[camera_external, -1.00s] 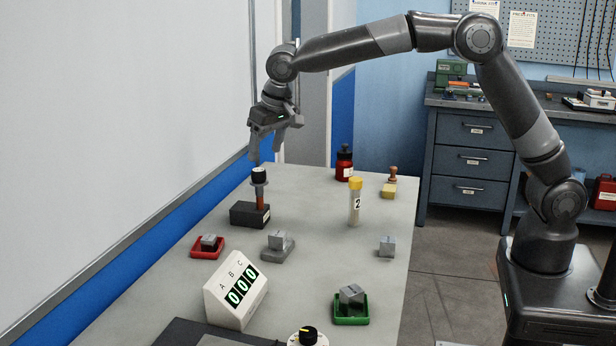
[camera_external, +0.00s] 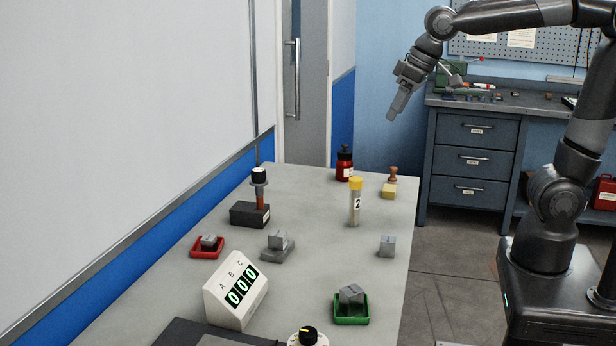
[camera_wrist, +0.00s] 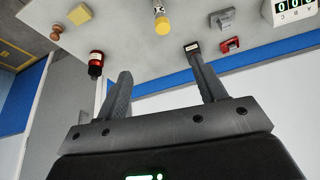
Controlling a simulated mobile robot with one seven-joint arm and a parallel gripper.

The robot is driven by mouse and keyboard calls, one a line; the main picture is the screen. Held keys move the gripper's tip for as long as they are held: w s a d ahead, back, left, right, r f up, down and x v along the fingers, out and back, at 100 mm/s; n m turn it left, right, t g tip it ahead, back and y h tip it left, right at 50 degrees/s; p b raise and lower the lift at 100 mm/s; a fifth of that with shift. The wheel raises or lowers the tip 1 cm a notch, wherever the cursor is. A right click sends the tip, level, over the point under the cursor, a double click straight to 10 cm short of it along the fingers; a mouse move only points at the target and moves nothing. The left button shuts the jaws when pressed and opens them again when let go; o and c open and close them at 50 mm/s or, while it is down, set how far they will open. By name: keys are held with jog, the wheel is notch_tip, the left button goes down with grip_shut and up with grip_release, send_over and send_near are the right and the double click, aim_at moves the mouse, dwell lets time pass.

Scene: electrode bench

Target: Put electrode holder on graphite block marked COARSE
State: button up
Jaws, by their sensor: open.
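An upright electrode holder (camera_external: 260,190), with a black cap, a grey collar and an orange-brown shaft, rises from a dark graphite block (camera_external: 243,214) at the table's left side. The block has a small white label that is too small to read. In the wrist view the labelled block (camera_wrist: 191,47) shows just past the tip of one finger, which hides the holder. My gripper (camera_external: 391,117) is high above and beyond the table's far right corner, well apart from the holder. In the wrist view its two fingers (camera_wrist: 157,62) are spread with nothing between them.
A yellow-capped tube (camera_external: 355,205), a red bottle (camera_external: 344,165) and a wooden-handled stamp (camera_external: 391,183) stand on the table. Nearer are a red tray (camera_external: 193,253), a green tray (camera_external: 351,321), grey blocks (camera_external: 387,246) and a counter (camera_external: 236,296). A wall runs along the left.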

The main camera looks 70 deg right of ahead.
jog(key=s+f, duration=0.3)
jog(key=s, duration=0.4)
jog(key=s+d+f+n, duration=0.1)
jog(key=s+f, duration=0.2)
jog(key=s, duration=0.5)
jog(key=shift+n+t, duration=0.3)
jog(key=shift+t, duration=0.1)
